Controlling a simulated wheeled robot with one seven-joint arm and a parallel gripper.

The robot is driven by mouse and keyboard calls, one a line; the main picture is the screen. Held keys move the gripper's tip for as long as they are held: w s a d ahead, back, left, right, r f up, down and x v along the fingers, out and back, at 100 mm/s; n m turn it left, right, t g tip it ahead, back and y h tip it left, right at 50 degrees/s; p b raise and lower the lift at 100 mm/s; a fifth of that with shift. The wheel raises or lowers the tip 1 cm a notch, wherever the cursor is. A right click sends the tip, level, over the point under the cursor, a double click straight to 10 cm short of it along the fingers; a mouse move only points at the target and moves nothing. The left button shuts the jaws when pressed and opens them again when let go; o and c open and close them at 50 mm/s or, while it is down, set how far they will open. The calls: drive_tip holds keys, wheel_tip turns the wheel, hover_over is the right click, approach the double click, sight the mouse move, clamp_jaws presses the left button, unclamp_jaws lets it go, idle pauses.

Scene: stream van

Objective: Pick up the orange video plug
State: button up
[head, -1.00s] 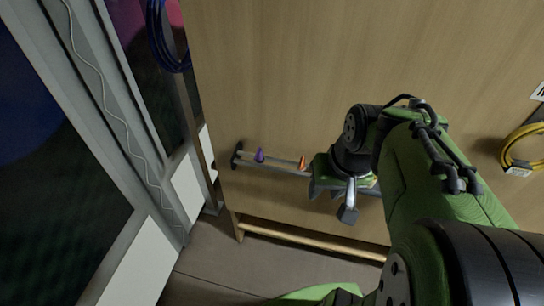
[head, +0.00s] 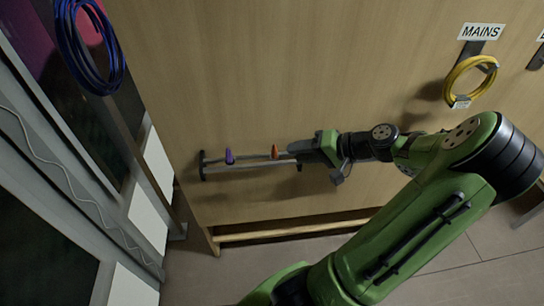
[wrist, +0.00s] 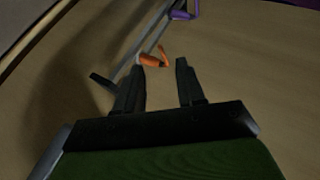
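The orange video plug (head: 275,151) sits on a narrow metal rail (head: 245,166) fixed to the wooden panel. In the wrist view the orange plug (wrist: 152,60) lies just beyond my fingertips, between their lines and nearer the left finger. My gripper (head: 297,150) is beside the plug, on its right in the head view. In the wrist view my gripper (wrist: 160,67) is open, with its two dark fingers apart and nothing between them. Whether a fingertip touches the plug I cannot tell.
A purple plug (head: 229,157) stands on the same rail, left of the orange one. A yellow cable coil (head: 449,88) hangs under a MAINS sign (head: 481,32). A blue cable coil (head: 66,40) hangs upper left. A wooden bar (head: 290,230) runs below the rail.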

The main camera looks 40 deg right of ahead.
sight(276, 154)
drive_tip(key=b+x, duration=0.1)
drive_tip(key=x, duration=0.7)
drive_tip(key=shift+w, duration=0.1)
drive_tip(key=shift+c, duration=0.5)
clamp_jaws()
